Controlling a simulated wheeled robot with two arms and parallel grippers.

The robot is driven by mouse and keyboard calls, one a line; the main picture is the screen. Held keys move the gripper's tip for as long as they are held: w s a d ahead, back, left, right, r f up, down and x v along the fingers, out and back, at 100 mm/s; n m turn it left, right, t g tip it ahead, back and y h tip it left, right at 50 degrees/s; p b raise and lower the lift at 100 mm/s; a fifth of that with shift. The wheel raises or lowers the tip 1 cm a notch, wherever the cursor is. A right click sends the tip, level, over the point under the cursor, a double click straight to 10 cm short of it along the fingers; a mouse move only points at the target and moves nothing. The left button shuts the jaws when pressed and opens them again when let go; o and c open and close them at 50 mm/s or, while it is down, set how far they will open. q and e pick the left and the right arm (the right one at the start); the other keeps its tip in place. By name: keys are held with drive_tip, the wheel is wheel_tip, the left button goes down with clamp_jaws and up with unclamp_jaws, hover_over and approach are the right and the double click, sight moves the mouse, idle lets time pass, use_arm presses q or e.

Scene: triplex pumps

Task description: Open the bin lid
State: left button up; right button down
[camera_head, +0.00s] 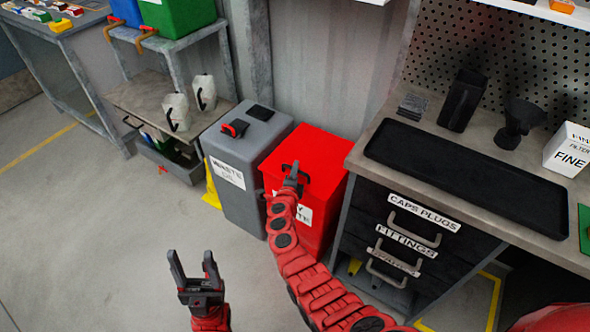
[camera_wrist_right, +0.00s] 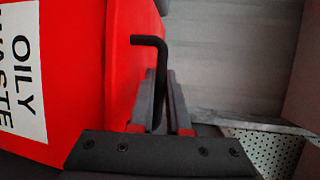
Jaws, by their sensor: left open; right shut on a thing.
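The red bin (camera_head: 318,152) stands against the wall between the grey bin and the workbench. Its lid looks closed, and its front label is partly hidden by my right arm. My right gripper (camera_head: 292,174) is at the front edge of the lid. In the right wrist view my right gripper (camera_wrist_right: 160,90) is shut on the black bent handle (camera_wrist_right: 149,41). The red bin's side (camera_wrist_right: 85,70) with its "OILY WASTE" label fills the left there. My left gripper (camera_head: 192,257) is open and empty above the floor, well in front of the bins.
A grey waste bin (camera_head: 245,150) stands directly left of the red bin, with a red-and-black item (camera_head: 235,128) on top. The workbench drawers (camera_head: 410,232) stand close on the right. A shelf (camera_head: 150,100) with white jugs is at the left. The floor at front left is clear.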

drive_tip(key=w+d+r+g+y+p, duration=0.1)
drive_tip(key=w+d+r+g+p, duration=0.1)
drive_tip(key=r+p, duration=0.5)
drive_tip(key=w+d+r+m+g+y+p, duration=0.1)
drive_tip(key=w+d+r+g+p, duration=0.1)
drive_tip(key=r+p, duration=0.5)
drive_tip(key=shift+w+d+r+m+g+p, duration=0.15)
drive_tip(key=shift+w+r+m+g+p, duration=0.25)
drive_tip(key=shift+w+p, duration=0.5)
drive_tip(key=shift+f, duration=0.15)
drive_tip(key=c, duration=1.2)
unclamp_jaws()
drive_tip(key=shift+f, duration=0.1)
drive_tip(key=shift+o, duration=0.2)
